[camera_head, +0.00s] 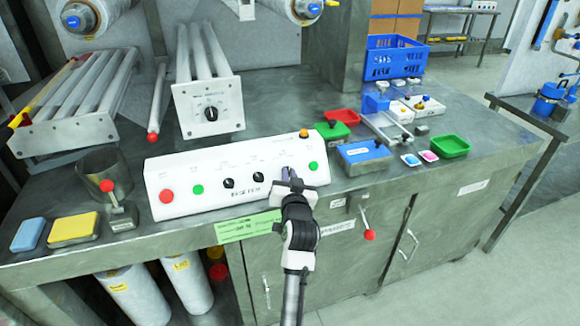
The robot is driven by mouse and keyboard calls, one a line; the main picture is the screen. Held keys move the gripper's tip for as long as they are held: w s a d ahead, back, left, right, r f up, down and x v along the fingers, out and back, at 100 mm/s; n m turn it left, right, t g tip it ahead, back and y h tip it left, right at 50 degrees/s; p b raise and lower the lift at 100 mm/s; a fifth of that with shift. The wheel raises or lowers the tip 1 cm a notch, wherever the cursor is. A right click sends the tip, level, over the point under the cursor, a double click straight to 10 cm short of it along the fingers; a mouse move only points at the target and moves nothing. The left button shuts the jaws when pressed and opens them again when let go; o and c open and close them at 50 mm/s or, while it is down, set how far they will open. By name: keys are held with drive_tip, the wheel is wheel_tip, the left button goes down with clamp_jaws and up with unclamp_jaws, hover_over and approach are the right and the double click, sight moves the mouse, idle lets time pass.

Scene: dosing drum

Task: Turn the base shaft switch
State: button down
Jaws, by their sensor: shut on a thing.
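A white control box (215,182) stands near the front edge of the steel bench. Its sloped face carries a red button (166,196), green buttons (198,189) and two black rotary knobs, one left (228,183) and one right (258,177). My gripper (289,174) reaches in from the front and is shut at the box's right part, in line with the two knobs. The switch between its fingers, which I take as the base shaft switch, is mostly hidden by the fingers. Its turn position cannot be told. The small labels are too small to read.
A green label (247,226) hangs on the bench front below the box. A red-knobbed lever (369,234) sticks out to the right of my arm. A blue box (364,157) and red tray (341,116) stand right of the control box. A roller unit (209,108) stands behind.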

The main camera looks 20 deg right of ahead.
drive_tip(key=shift+a+r+m+g+h+p, duration=0.1)
drive_tip(key=shift+m+g+h+p, duration=0.3)
drive_tip(key=shift+m+h+p, duration=0.65)
drive_tip(key=shift+m+y, duration=0.25)
drive_tip(key=shift+m, duration=0.1)
drive_tip(key=c, duration=1.5)
unclamp_jaws()
drive_tip(key=f+b+v, duration=0.1)
drive_tip(key=b+v, duration=0.2)
drive_tip(key=v, duration=1)
drive_tip(key=shift+s+a+r, duration=0.15)
drive_tip(key=shift+s+r, duration=0.2)
drive_tip(key=shift+r, duration=0.05)
